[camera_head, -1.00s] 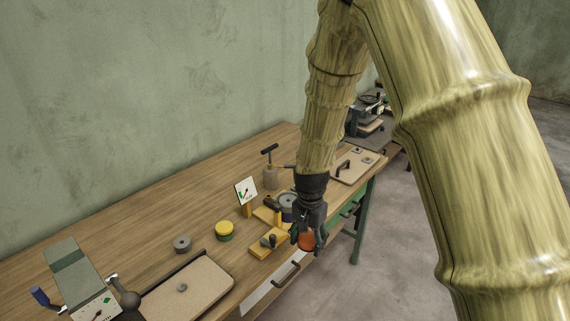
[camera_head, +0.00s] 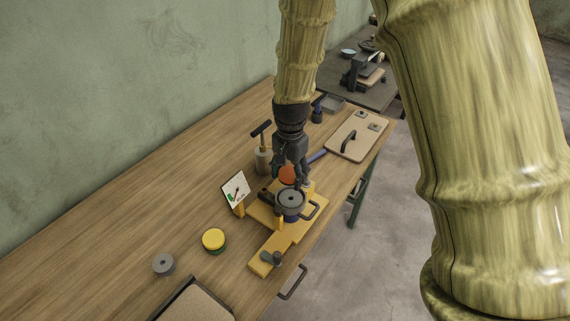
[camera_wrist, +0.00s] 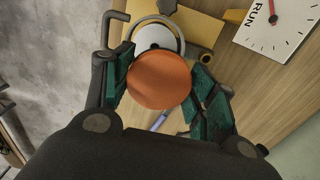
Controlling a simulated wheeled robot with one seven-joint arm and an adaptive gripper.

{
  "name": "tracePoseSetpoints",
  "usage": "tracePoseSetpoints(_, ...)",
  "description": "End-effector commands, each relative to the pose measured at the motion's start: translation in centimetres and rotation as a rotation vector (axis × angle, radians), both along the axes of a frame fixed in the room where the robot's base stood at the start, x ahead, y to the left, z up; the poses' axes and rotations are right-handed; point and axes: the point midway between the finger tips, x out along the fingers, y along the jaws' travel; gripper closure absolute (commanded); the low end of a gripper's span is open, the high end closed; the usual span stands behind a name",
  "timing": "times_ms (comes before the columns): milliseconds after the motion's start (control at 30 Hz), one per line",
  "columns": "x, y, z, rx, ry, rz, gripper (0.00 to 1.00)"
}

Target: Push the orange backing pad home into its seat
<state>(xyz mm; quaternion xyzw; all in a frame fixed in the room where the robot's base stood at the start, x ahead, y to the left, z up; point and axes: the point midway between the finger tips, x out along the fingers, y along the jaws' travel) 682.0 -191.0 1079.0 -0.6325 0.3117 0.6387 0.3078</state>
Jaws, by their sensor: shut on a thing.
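The orange backing pad (camera_wrist: 160,80) is a round disc held between the green-lined fingers of my gripper (camera_wrist: 165,85). In the head view the pad (camera_head: 287,174) shows at the fingertips of my gripper (camera_head: 292,178), partly hidden by a finger. It is just behind and above a round grey-and-dark cup (camera_head: 291,201) on a yellow fixture (camera_head: 257,212). In the wrist view the pad overlaps part of the light grey disc (camera_wrist: 155,37) in that cup. Whether pad and cup touch cannot be told.
A dial card (camera_head: 235,190) stands left of the fixture. A yellow-topped tin (camera_head: 214,239) and a grey ring (camera_head: 163,263) lie nearer. A T-handled tool (camera_head: 262,155) stands behind. A tan board with a handle (camera_head: 358,137) lies right. The table's left middle is bare.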

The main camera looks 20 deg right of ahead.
Motion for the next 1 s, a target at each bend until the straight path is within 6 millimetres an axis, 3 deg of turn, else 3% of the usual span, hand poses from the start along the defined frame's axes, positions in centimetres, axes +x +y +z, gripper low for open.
tracePoseSetpoints(167,-0.4,-0.2,-0.8,0.000,-0.003,-0.003,0.76)
tracePoseSetpoints(600,1.6,-0.2,-5.2,0.000,0.016,-0.003,0.76)
tracePoseSetpoints(1000,1.5,-0.2,-7.1,0.000,0.018,-0.003,0.76)
